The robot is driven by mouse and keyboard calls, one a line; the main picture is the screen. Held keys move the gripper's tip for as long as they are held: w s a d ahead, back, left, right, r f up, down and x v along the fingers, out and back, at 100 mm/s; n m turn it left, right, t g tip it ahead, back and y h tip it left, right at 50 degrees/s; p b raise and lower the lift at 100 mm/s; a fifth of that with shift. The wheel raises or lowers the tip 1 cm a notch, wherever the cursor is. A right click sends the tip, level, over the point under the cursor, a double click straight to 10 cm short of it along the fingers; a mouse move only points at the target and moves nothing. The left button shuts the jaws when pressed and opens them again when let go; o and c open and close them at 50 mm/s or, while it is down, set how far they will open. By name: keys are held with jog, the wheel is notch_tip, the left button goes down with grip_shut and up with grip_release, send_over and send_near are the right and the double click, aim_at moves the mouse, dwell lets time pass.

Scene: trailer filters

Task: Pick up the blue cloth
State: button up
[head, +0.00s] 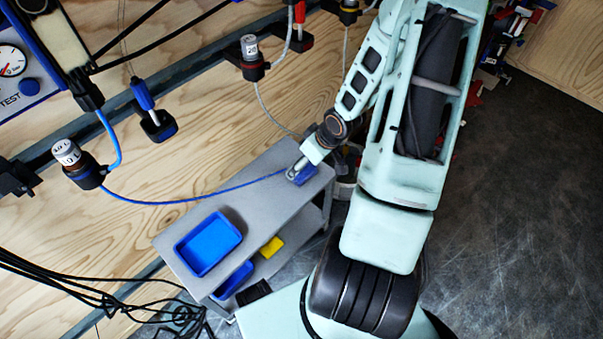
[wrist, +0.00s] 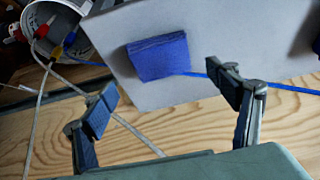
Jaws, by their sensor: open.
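The blue cloth (wrist: 157,58) is a small folded block on the top of the grey cart (wrist: 215,38). In the head view the cloth (head: 304,176) shows at the cart's far end, partly hidden by my gripper (head: 298,168). In the wrist view my gripper (wrist: 168,84) is open with nothing between its fingers. The cloth lies just beyond the gap between the fingertips, apart from both of them.
A blue tray (head: 208,244) sits on the near end of the cart top. A blue hose (head: 200,199) runs from the wall to the cloth's side. A yellow item (head: 271,247) lies on the lower shelf. A bucket (wrist: 62,25) with cables stands beside the cart.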

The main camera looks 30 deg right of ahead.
aim_at(303, 171)
jog(key=x, duration=0.1)
jog(key=b+x, duration=0.2)
jog(key=shift+s+a+f, duration=0.1)
jog(key=shift+a+f, duration=0.05)
jog(key=shift+f, duration=0.3)
jog(key=shift+f+b, duration=0.3)
jog(key=shift+r, duration=0.1)
jog(key=c, duration=1.1)
jog(key=shift+r, duration=0.1)
